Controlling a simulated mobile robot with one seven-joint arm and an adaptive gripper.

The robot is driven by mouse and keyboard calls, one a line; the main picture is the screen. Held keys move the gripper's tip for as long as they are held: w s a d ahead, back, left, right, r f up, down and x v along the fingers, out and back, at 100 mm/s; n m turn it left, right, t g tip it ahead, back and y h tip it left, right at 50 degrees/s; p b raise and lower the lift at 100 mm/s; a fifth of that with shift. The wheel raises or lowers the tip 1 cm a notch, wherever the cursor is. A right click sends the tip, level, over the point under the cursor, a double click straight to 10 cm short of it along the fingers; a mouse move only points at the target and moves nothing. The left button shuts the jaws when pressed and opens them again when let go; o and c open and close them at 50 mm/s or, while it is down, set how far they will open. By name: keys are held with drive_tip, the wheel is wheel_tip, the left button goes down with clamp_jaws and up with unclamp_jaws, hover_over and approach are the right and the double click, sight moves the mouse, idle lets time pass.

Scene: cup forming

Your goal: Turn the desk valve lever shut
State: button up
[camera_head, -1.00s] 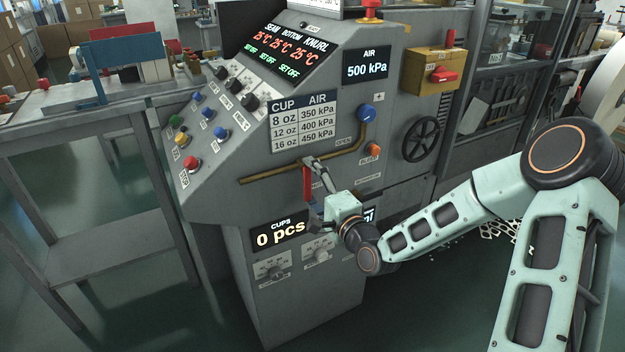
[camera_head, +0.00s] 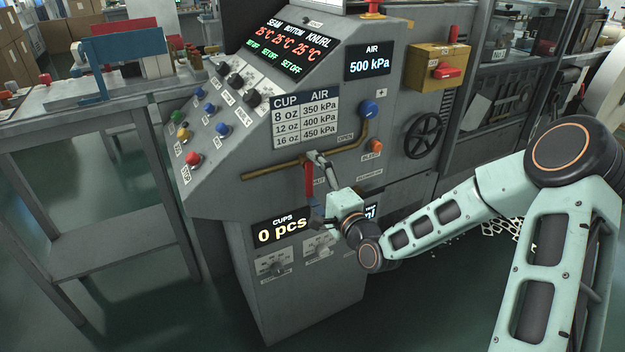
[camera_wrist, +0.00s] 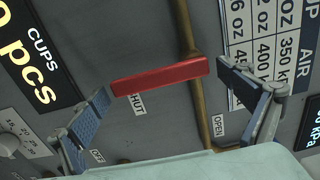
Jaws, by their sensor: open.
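The valve lever (camera_head: 309,181) is a red bar on the brass pipe (camera_head: 270,171) across the machine's front. It hangs down, square to the pipe. In the wrist view the lever (camera_wrist: 160,77) lies between my spread fingertips, its free end by the SHUT label (camera_wrist: 137,104). The OPEN label (camera_wrist: 218,127) is beside the pipe, away from the lever. My gripper (camera_head: 316,188) is open, one finger near the lever's pipe end and the other below its free end. It holds nothing. Whether a finger touches the lever, I cannot tell.
A blue knob (camera_head: 368,108) tops the pipe's right end, with an orange button (camera_head: 376,146) below. A black handwheel (camera_head: 423,135) is on the right. Knobs and dials (camera_head: 318,245) sit below my gripper. A grey table (camera_head: 95,195) stands left.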

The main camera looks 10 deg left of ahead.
drive_tip(key=v, duration=1.2)
